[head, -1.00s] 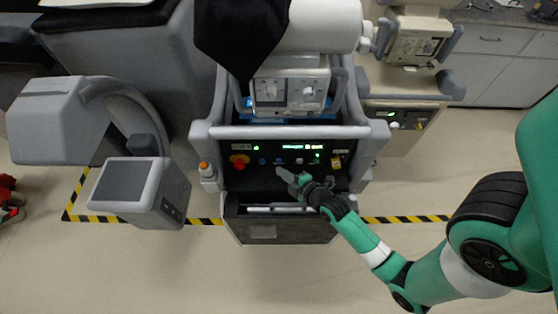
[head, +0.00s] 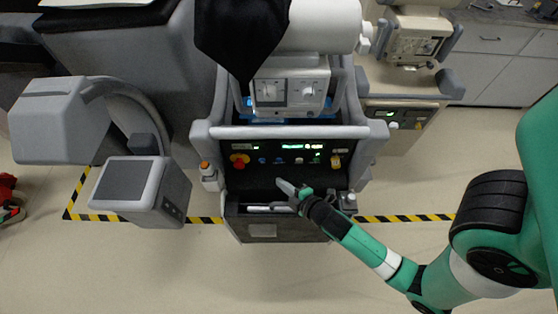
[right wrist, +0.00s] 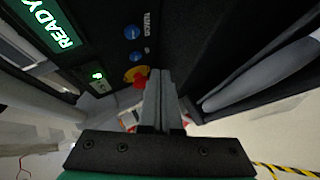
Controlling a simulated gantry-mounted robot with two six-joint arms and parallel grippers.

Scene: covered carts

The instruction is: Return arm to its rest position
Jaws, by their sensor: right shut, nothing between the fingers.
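My right arm (head: 365,247) is green with white and black bands and reaches in from the right in the head view. Its gripper (head: 284,186) is in front of the cart's dark control panel (head: 262,147), just above the front shelf. The gripper is shut and empty. In the right wrist view the closed grey fingers (right wrist: 158,98) point toward the panel, with a red and yellow knob (right wrist: 137,77) just past their tips. Whether the fingertips touch anything cannot be told. My left gripper is not in view.
The grey cart (head: 202,136) has a handle bar (head: 290,132) above the panel. A monitor unit (head: 126,182) stands at the left, and another cart (head: 400,112) at the back right. Yellow-black tape (head: 400,218) marks the floor. The floor in front is clear.

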